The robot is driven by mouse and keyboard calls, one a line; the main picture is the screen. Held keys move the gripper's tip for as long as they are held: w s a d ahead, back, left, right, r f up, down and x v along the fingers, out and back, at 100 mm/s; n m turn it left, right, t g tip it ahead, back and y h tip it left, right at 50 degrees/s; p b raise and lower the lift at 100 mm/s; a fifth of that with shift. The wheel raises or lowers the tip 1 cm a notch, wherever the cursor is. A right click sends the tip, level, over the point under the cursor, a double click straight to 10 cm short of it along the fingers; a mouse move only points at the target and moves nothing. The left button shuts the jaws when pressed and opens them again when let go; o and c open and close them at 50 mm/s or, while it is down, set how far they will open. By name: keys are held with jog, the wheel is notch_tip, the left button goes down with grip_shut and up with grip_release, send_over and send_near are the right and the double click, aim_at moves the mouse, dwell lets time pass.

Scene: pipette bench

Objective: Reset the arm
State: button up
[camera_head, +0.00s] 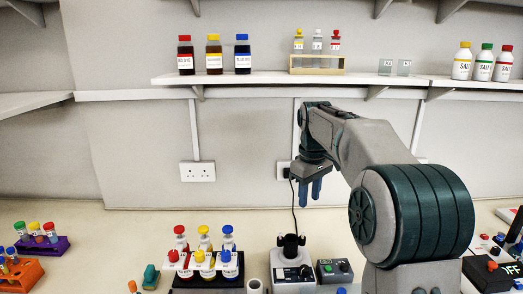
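My gripper (310,191) hangs in the air above the back of the bench, in front of the wall and below the shelf. It points down. Its two blue fingers show a small gap between them, with nothing held. My arm reaches up from the lower right, bends at the top and comes down to the gripper.
Below my gripper stands a device with a black top (292,270), beside a small control box (334,270). A rack of coloured-cap bottles (205,262) is to the left. Tube racks (42,243) sit far left. The wall shelf (250,78) holds bottles and vials.

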jog(key=s+f+m+t, duration=0.1)
jog(key=s+f+m, duration=0.2)
jog(key=s, duration=1.1)
jog(key=s+f+m+t, duration=0.1)
jog(key=s+f+m, duration=0.3)
jog(key=s, duration=1.1)
notch_tip(320, 180, down, 2)
jog(key=shift+s+d+f+t, duration=0.15)
jog(key=shift+d+t, duration=0.1)
jog(key=shift+t, duration=0.15)
